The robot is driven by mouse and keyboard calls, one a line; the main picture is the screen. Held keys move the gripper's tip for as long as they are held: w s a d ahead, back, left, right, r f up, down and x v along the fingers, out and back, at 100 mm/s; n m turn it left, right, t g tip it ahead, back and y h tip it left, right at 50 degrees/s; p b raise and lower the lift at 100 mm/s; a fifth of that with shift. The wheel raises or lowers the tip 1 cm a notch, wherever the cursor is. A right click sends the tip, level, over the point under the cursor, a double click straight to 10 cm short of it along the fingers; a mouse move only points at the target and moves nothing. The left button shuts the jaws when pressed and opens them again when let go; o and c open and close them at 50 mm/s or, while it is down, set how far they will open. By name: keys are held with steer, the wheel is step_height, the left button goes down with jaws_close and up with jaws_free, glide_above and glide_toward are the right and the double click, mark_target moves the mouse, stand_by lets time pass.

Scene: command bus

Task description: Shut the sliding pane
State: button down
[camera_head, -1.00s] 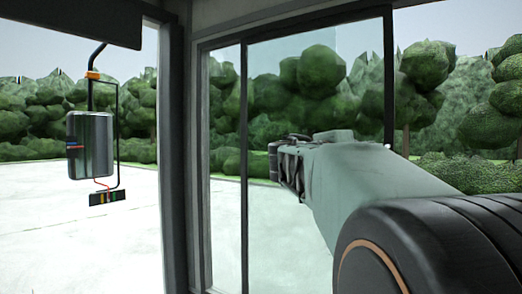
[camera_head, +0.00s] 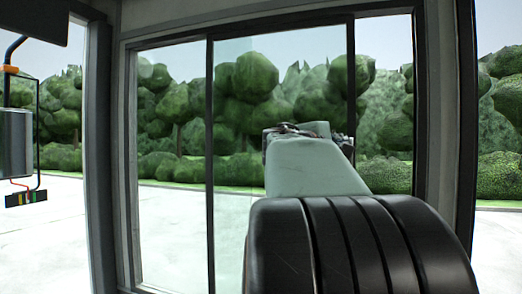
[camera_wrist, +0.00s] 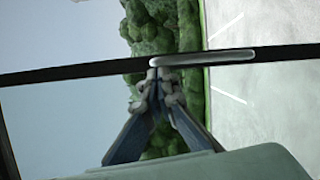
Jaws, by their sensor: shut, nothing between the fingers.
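The sliding pane (camera_head: 280,75) is a tinted glass panel in a dark-framed window, between two dark upright bars. Right of its right bar (camera_head: 351,80) is a clear-looking gap up to the window frame. In the wrist view a dark bar (camera_wrist: 80,70) crosses the picture, with a pale elongated handle (camera_wrist: 220,56) on it. My gripper (camera_wrist: 155,72) is shut and empty, its fingertips at the handle's left end. I cannot tell whether they touch. In the head view my gripper is mostly hidden behind my wrist, just left of the right bar.
The window frame's right post (camera_head: 418,110) stands right of the gap. A thick grey post (camera_head: 100,150) stands left of the window. A mirror (camera_head: 16,142) hangs on an arm at the far left. Trees and pale paving lie outside.

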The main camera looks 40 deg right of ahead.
steer(key=s+d+b, duration=0.1)
steer(key=s+d, duration=0.7)
steer(key=s, duration=0.5)
steer(key=shift+s+d, duration=0.35)
steer(key=shift+d, duration=0.05)
steer(key=shift+r, duration=0.1)
step_height(320, 180, up, 10)
steer(key=shift+w, duration=0.4)
steer(key=shift+a, duration=0.1)
